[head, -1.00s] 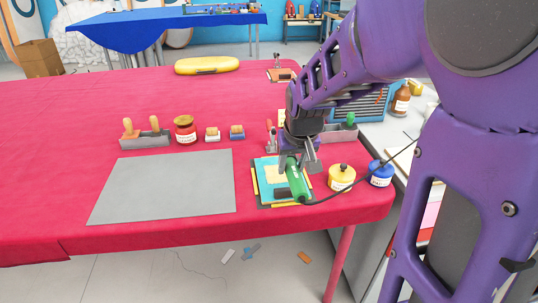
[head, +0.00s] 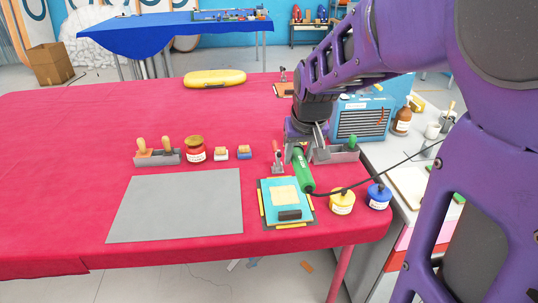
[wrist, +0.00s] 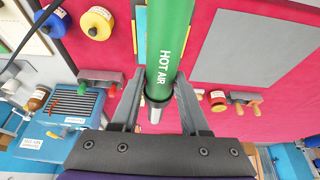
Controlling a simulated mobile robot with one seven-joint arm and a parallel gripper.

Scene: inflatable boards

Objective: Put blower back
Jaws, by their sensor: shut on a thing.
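The blower (head: 303,172) is a green cylinder with a cable at its rear end. My gripper (head: 296,148) is shut on it and holds it above the table, beyond the teal patch board. In the wrist view the blower (wrist: 171,40) reads "HOT AIR", and its metal nozzle points back between the fingers of my gripper (wrist: 158,88). A grey holder (head: 336,156) with a green-handled tool stands just right of my gripper. It also shows in the wrist view (wrist: 100,85), with a red tip beside the green one. I cannot tell which spot belongs to the blower.
The teal board (head: 279,211) with a cream patch and dark block lies nearer. Yellow (head: 342,203) and blue (head: 379,197) pots stand right. A blue machine (head: 361,119) stands behind.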

